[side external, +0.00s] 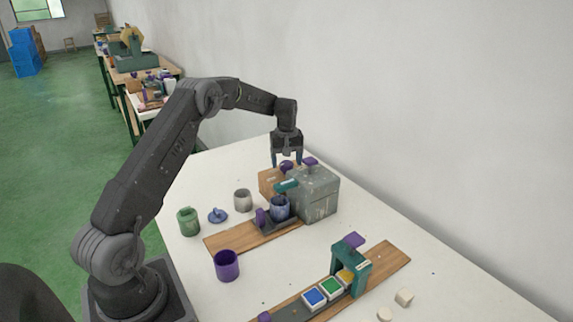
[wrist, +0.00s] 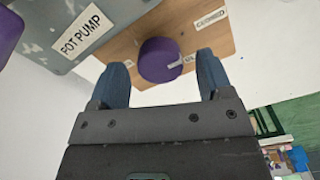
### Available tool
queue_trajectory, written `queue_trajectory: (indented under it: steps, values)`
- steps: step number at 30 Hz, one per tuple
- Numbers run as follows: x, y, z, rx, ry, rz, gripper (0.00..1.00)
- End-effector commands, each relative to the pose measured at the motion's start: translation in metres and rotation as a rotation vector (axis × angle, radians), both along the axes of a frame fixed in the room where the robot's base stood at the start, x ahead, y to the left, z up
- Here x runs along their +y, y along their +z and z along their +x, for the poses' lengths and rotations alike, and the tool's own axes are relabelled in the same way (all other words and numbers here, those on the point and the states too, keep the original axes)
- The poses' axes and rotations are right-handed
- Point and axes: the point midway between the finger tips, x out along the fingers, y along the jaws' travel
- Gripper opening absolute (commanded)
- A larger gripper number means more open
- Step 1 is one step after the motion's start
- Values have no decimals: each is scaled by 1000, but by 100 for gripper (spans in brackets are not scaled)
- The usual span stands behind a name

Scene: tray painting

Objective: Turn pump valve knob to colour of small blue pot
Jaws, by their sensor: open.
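The purple pump valve knob (wrist: 159,60) sits on a wooden panel (wrist: 215,38) in the wrist view. It has a pale pointer mark on its right side, towards a partly covered label. In the side view the knob (side external: 286,166) is just below my gripper (side external: 286,160). My gripper (wrist: 162,64) is open, with one blue finger on each side of the knob; I cannot tell whether they touch it. A small blue pot (side external: 280,209) stands upright in a dark holder under a teal spout (side external: 287,185).
A grey box (side external: 316,197) labelled POT PUMP (wrist: 80,30) stands beside the panel. Green (side external: 188,222), grey (side external: 243,200) and purple (side external: 227,266) pots and a blue lid-like piece (side external: 217,215) lie nearby. A teal arch (side external: 350,268) spans a tray strip in front.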

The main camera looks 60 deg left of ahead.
Motion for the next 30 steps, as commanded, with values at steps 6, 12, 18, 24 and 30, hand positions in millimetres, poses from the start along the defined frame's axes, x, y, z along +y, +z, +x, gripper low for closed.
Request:
queue_trajectory:
  steps: [6, 12, 18, 24, 30]
  values:
    - [0, -14, 0, 0, 0, 0, 73]
    - [0, -15, 0, 0, 0, 0, 73]
    - [0, -14, 0, 0, 0, 0, 59]
    - [0, -14, 0, 0, 0, 0, 40]
    - [0, -14, 0, 0, 0, 0, 24]
